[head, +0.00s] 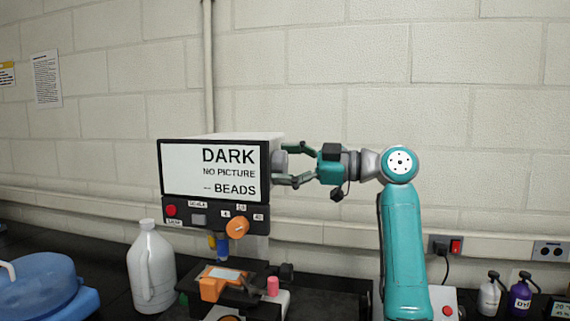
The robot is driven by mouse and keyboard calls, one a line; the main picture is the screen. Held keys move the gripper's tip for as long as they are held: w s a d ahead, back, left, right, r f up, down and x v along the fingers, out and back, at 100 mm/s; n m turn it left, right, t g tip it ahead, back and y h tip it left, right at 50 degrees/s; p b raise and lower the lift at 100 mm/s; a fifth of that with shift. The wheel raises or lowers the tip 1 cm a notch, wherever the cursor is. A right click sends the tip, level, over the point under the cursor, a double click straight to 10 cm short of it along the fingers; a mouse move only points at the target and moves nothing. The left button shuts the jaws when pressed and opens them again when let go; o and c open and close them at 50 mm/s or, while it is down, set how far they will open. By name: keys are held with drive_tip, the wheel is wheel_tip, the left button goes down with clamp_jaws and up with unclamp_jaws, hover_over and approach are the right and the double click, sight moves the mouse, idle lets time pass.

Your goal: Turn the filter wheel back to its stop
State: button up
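A boxy instrument (210,171) stands on the bench. Its screen reads "DARK NO PICTURE -- BEADS". A grey round part (280,164), apparently the filter wheel, sticks out of its right side. My gripper (283,165) comes in level from the right, one finger above the grey part and one below. The fingers are spread wide with the part between their tips. Contact is hard to tell at this size. The wheel's markings and its stop cannot be made out.
Below the screen are a red button (171,211) and an orange knob (237,227), with a stage (226,281) underneath. A white jug (151,268) stands left, a blue container (40,290) farther left. Small bottles (520,295) stand right.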

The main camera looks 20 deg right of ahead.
drive_tip(key=shift+d, duration=0.1)
drive_tip(key=v, duration=1.1)
drive_tip(key=shift+s+d, duration=0.25)
drive_tip(key=shift+d, duration=0.1)
